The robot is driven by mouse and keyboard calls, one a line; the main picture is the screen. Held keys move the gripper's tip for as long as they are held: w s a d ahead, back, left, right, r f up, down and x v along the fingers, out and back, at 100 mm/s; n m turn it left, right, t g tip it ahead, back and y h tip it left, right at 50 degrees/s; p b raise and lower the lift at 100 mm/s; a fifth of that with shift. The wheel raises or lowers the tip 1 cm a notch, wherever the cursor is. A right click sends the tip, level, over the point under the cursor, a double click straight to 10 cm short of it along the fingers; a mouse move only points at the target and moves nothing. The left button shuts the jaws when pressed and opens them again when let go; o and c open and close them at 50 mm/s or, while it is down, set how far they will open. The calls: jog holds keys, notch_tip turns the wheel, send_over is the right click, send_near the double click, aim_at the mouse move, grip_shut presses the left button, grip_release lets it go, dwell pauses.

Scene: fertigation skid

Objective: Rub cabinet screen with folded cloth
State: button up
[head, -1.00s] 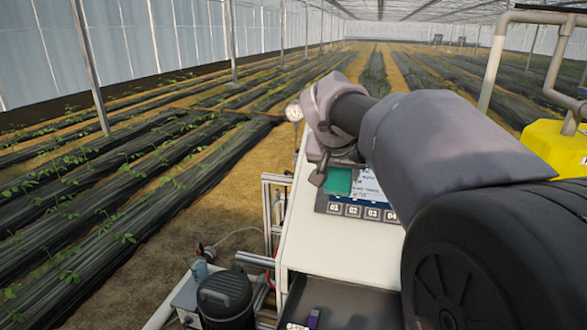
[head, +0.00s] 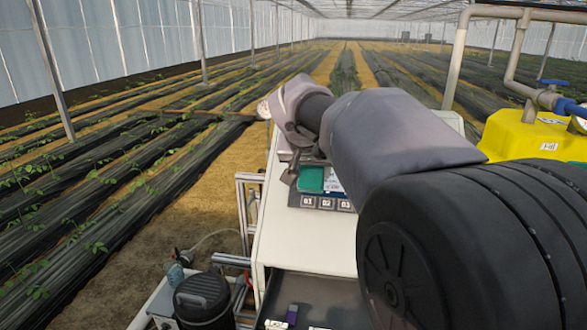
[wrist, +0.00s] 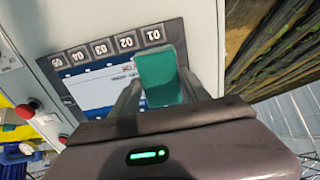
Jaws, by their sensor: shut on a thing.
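The folded cloth (wrist: 165,84) is a small green block-like pad. My gripper (wrist: 163,98) is shut on it, one finger on each side. The cabinet screen (wrist: 108,90) is a lit panel in a dark frame with a row of numbered keys. The cloth lies over the screen's end by key 01; whether it touches the glass or hovers just above it I cannot tell. In the head view the cloth (head: 311,179) covers the left part of the screen (head: 336,184), above keys 01 and 02. My arm hides the screen's right part.
The pale cabinet (head: 305,240) has a dark open tray (head: 315,290) below. A yellow tank (head: 520,135) with pipes is at right. Red knobs (wrist: 26,110) sit on the cabinet face. A black canister (head: 201,298) stands lower left.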

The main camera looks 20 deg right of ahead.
jog(key=shift+b+x, duration=0.3)
jog(key=shift+x, duration=0.5)
jog(key=shift+s+d+r, duration=0.1)
jog(key=shift+s+d, duration=0.5)
jog(key=shift+d, duration=0.25)
jog(key=shift+s+d, duration=0.6)
jog(key=shift+d, duration=0.2)
jog(key=shift+w+a+f, duration=0.1)
jog(key=shift+w+a, duration=0.5)
jog(key=shift+a, duration=0.2)
jog(key=shift+w+a+f, duration=0.1)
jog(key=shift+w+a, duration=0.5)
jog(key=shift+a, duration=0.2)
jog(key=shift+s+a+r, duration=0.15)
jog(key=shift+a+r, duration=0.05)
jog(key=shift+r, duration=0.2)
jog(key=p+v, duration=0.1)
jog(key=v, duration=0.4)
